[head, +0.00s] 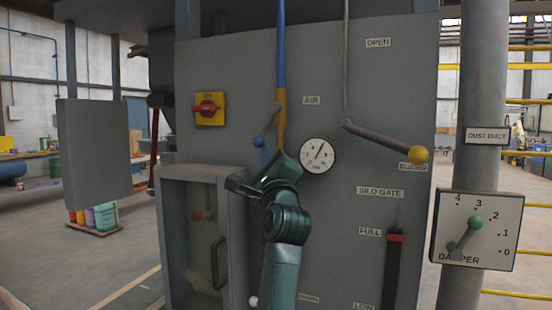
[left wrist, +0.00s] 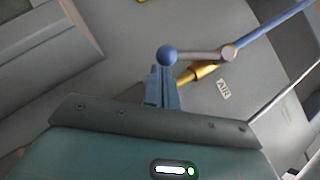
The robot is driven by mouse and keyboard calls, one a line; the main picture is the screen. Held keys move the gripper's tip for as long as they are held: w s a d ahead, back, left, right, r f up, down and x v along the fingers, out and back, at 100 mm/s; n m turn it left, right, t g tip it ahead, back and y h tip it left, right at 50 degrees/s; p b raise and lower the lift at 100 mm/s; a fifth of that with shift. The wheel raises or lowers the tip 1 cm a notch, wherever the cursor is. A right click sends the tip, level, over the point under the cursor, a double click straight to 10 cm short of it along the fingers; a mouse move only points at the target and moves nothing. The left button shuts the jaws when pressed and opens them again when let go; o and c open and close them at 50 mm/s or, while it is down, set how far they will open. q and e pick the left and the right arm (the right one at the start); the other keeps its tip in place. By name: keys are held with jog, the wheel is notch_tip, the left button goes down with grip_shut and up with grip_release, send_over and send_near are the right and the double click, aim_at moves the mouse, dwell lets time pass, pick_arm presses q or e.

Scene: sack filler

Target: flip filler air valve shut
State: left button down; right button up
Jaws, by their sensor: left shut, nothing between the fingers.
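The air valve has a brass body (head: 281,118) under a blue pipe (head: 281,45), beside the AIR label (head: 311,100). Its short lever (head: 271,122) slants down and left from the body and ends in a blue ball (head: 259,142). My left gripper (head: 265,158) is shut and empty just below the ball. In the left wrist view the shut fingers (left wrist: 164,82) point at the blue ball (left wrist: 167,55), with the lever (left wrist: 205,53) and brass body (left wrist: 203,71) to its right. Whether the fingertips touch the ball I cannot tell. My right gripper is not in view.
A pressure gauge (head: 318,154) sits right of my left gripper. A long silo gate lever (head: 385,139) with a yellow ball (head: 418,154) points at CLOSED. A damper dial (head: 477,230) stands far right.

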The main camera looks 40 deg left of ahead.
pick_arm(q)
jog(key=shift+s+a+r+p, duration=0.2)
jog(key=shift+a+p, duration=0.1)
jog(key=shift+a, duration=0.5)
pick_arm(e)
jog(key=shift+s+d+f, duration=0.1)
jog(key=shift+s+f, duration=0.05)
pick_arm(q)
jog(key=b+v, duration=0.3)
jog(key=v, duration=1)
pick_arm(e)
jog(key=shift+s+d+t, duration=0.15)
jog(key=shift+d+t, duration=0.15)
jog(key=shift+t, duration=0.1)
pick_arm(q)
jog(key=shift+f, duration=0.1)
